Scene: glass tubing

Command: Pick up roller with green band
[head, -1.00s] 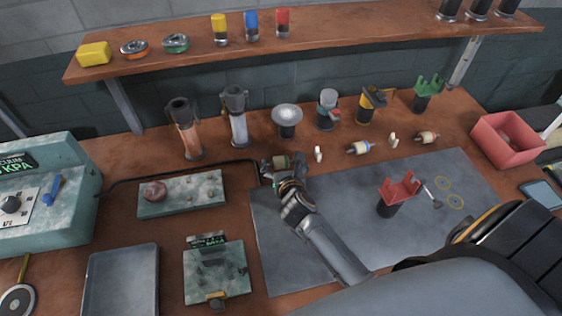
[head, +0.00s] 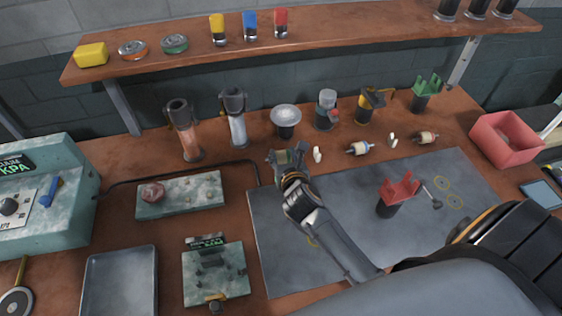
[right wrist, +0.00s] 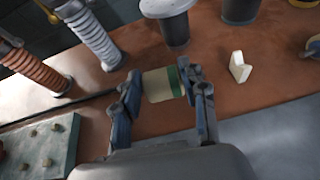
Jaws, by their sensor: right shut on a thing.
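The roller with the green band (right wrist: 160,86) is cream-coloured, with the green band near its right end in the right wrist view. My right gripper (right wrist: 165,88) is shut on it, one finger at each end. In the head view the roller (head: 284,158) shows small between the fingers of the right gripper (head: 287,157), just beyond the grey mat's back left corner. Whether it touches the bench is hard to tell. My left gripper is not in view.
Two more rollers, one with a blue end (head: 359,148) and one banded (head: 426,137), lie to the right with small white pieces (head: 317,154). A grey-topped stand (head: 286,118) is close behind the gripper. A red fork holder (head: 397,193) stands on the grey mat (head: 275,225).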

